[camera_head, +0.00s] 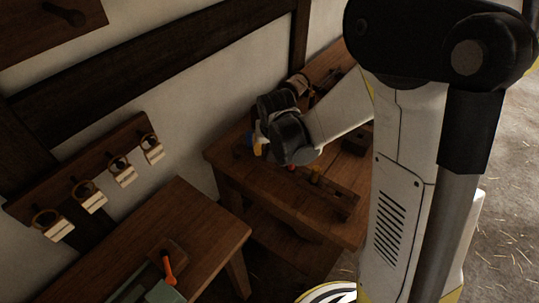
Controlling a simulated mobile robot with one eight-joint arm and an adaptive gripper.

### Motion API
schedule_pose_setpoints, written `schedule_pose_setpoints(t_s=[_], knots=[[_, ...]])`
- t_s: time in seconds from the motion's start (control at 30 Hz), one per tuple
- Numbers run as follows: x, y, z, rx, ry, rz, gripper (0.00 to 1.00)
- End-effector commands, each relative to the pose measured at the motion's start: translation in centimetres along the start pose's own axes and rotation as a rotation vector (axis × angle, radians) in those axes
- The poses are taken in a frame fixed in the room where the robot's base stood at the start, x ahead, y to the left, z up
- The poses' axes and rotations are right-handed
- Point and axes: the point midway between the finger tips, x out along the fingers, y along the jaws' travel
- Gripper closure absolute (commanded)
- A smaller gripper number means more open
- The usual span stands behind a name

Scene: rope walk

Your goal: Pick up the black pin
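I cannot make out a black pin in this dark view. A long wooden rack (340,201) lies on the far wooden table, with a small red pin (292,168) and a yellow pin (315,175) standing along it. A small blue and yellow patch shows beside my arm's dark joint, and I cannot tell what it is. My arm reaches over this table, and its dark joints hide part of the rack. My gripper's fingers are not distinguishable, so I cannot see whether they hold anything.
The far table (232,187) stands against the wall. A nearer table (206,225) holds an orange-handled tool (168,267) and a greenish box. A wall rail (95,165) carries several hanging pale wooden pieces. Straw-strewn floor (510,200) is open at the right.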

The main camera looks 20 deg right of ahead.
Motion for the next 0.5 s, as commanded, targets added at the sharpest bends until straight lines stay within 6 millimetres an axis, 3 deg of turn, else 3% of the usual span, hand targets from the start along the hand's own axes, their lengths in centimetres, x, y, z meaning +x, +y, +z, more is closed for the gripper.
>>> schedule_pose_setpoints(t_s=[0.1, 0.33, 0.5], knots=[[1.16, 0.01, 0.02, 0.000, 0.000, 0.000, 0.52], [1.15, 0.02, -0.02, 0.000, 0.000, 0.000, 0.52], [1.14, 0.01, -0.02, -0.001, 0.000, 0.000, 1.00]])
